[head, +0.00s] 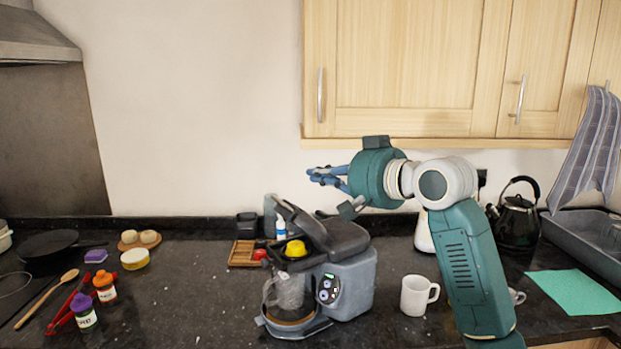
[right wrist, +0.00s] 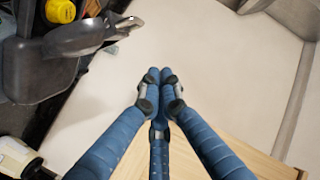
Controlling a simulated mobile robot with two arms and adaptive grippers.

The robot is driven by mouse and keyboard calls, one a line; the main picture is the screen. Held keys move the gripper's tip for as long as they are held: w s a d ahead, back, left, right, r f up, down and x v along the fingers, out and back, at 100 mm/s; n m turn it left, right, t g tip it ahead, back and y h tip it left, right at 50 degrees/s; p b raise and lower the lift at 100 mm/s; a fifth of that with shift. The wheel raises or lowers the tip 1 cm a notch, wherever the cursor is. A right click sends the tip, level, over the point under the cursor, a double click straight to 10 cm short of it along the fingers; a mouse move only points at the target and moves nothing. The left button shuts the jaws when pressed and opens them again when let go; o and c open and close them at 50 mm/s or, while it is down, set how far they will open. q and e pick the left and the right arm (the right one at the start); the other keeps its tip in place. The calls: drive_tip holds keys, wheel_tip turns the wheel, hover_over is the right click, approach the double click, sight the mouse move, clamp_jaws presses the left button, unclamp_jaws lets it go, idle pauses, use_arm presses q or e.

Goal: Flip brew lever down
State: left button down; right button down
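The coffee machine (head: 347,283) stands on the dark counter, with a glass jug (head: 284,293) in its front. Its dark upper part is tilted up, and a yellow piece (head: 296,249) sits in it. A grey lever (right wrist: 85,38) sticks out from the machine in the right wrist view, at upper left. My right gripper (head: 322,177) is above the machine, apart from the lever. Its blue fingers (right wrist: 158,77) meet at the tips, with nothing between them. My left gripper is not in view.
A white mug (head: 416,296) stands right of the machine, below my right arm. A black kettle (head: 517,222) is farther right. Wall cupboards (head: 405,60) hang close above the arm.

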sight(277, 199)
drive_tip(key=p+x, duration=0.2)
drive_tip(key=x, duration=0.5)
drive_tip(key=shift+w+a+r+p, duration=0.15)
drive_tip(key=shift+w+a+p, duration=0.1)
drive_tip(key=shift+p, duration=0.15)
drive_tip(key=a+f, duration=0.1)
drive_tip(key=f+p, duration=0.1)
drive_tip(key=f, duration=0.1)
drive_tip(key=shift+s+a, duration=0.1)
drive_tip(key=shift+a, duration=0.3)
drive_tip(key=shift+s+a+f+p, duration=0.2)
drive_tip(key=shift+f+p, duration=0.1)
drive_tip(key=shift+f, duration=0.15)
drive_tip(key=shift+s+a+f+n+h, duration=0.15)
drive_tip(key=shift+s+a+f+n, duration=0.2)
drive_tip(key=shift+a+f, duration=0.2)
drive_tip(key=shift+s+a+f+n+h, duration=0.2)
drive_tip(key=shift+a+f+n, duration=0.2)
drive_tip(key=shift+a, duration=0.15)
drive_tip(key=s+a+f+n+h+b, duration=0.1)
drive_tip(key=a+f+n, duration=0.1)
drive_tip(key=f, duration=0.3)
drive_tip(key=s+a+f+n+t+h+b, duration=0.1)
drive_tip(key=s+a+f+n, duration=0.1)
drive_tip(key=f, duration=0.4)
drive_tip(key=shift+a+f+n, duration=0.2)
drive_tip(key=shift+a+n, duration=0.6)
drive_tip(key=shift+n, duration=0.25)
